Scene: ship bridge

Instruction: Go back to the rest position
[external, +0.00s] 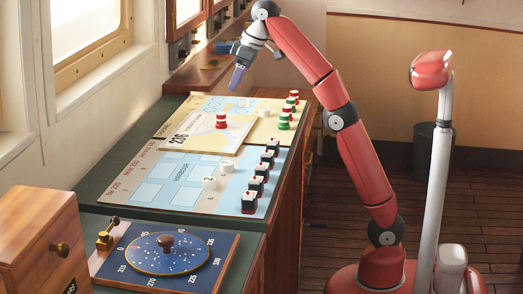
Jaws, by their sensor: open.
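My gripper (237,77) hangs over the far part of the chart table, at the end of my red arm. Its fingers point down and it is open. I see nothing held between the fingers, though they are small here. Below it lies a yellow chart board (267,127) with a smaller chart (190,138) on it. A red and white piece (221,120) stands on the smaller chart, apart from my gripper.
A blue dial board (185,280) and a wooden box (48,238) are in front. A window wall bounds the left. Floor (470,185) shows at right.

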